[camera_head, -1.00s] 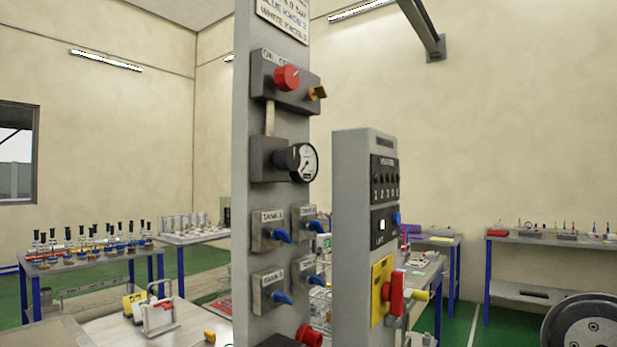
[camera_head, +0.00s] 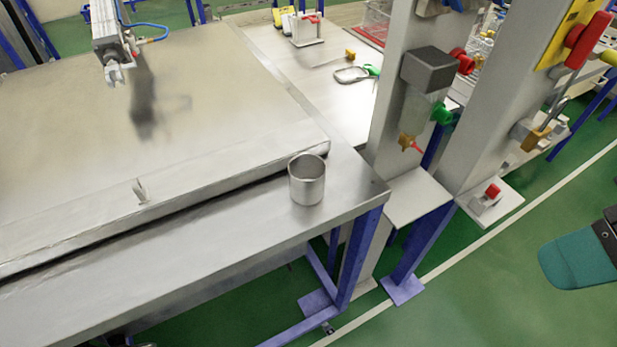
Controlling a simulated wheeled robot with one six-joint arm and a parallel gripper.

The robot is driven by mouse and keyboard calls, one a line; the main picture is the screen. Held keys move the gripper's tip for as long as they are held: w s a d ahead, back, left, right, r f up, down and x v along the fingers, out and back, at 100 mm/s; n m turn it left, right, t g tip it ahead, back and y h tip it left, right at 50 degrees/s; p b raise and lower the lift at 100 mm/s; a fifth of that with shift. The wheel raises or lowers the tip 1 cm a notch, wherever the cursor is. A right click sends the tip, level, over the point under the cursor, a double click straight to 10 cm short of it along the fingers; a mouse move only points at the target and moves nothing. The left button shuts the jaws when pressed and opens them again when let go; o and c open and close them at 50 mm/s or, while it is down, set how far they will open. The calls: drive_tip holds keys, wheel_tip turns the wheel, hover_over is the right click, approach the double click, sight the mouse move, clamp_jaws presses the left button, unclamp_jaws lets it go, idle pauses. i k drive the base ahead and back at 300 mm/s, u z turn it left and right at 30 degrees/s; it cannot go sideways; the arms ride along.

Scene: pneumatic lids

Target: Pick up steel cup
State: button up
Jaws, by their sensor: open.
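The steel cup (camera_head: 307,180) is a plain grey metal cylinder with an open top. It stands upright on the steel table (camera_head: 240,228), close to the table's right corner and just in front of the large flat steel lid. Nothing touches the cup from above. I cannot make out my gripper in this view.
The large steel lid (camera_head: 200,105) covers most of the table, with a small loop (camera_head: 139,190) near its front edge. A pneumatic cylinder (camera_head: 112,45) with a blue hose hangs over it. Grey posts with valves (camera_head: 428,80) stand right of the cup.

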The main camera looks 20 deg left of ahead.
sight(307, 172)
drive_tip(key=z, duration=1.6)
drive_tip(key=i, duration=0.65)
drive_tip(key=u, duration=3.35)
